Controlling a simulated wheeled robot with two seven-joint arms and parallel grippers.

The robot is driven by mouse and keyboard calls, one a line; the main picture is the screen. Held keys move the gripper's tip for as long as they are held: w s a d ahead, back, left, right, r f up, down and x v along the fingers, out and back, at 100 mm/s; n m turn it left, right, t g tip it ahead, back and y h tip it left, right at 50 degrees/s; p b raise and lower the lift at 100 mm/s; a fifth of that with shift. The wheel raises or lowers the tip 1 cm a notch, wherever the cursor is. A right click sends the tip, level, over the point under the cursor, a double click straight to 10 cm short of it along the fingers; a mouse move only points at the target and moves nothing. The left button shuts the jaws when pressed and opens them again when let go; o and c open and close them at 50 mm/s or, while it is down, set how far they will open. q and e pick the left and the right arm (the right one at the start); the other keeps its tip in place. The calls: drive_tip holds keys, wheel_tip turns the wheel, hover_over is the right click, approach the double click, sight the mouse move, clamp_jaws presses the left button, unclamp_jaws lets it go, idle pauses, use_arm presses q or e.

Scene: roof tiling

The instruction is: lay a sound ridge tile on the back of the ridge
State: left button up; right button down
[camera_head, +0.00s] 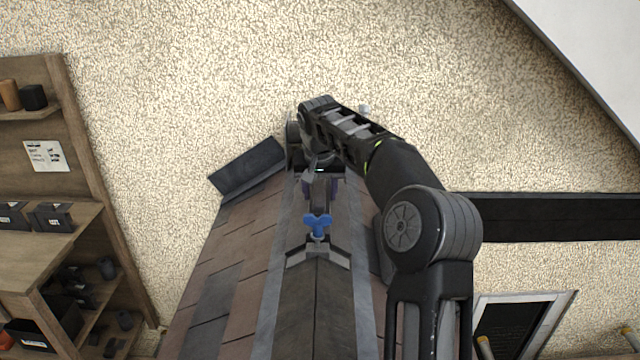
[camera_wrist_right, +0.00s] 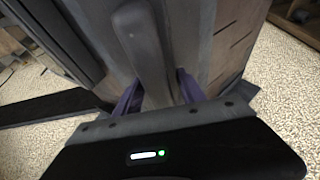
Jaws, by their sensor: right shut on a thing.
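My right gripper (camera_head: 320,188) is over the far, back part of the ridge, its purple fingers pointing down on either side of a narrow grey piece. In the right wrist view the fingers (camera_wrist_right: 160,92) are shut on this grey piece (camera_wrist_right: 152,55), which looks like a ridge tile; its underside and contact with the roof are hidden. Nearer on the ridge lies a dark ridge tile (camera_head: 315,310) with a light grey collar at its far end. A blue wing-shaped knob (camera_head: 318,226) stands just beyond that collar. My left gripper is out of view.
A dark slab (camera_head: 248,170) lies tilted at the roof's back left. Brown and grey shingles (camera_head: 215,270) cover the left slope. A wooden shelf unit (camera_head: 75,140) with bins stands at the left. A dark beam (camera_head: 560,217) runs along the wall at the right.

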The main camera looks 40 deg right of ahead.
drive_tip(key=shift+r, duration=0.15)
drive_tip(key=c, duration=0.7)
unclamp_jaws()
drive_tip(key=p+v, duration=0.1)
drive_tip(key=v, duration=1.1)
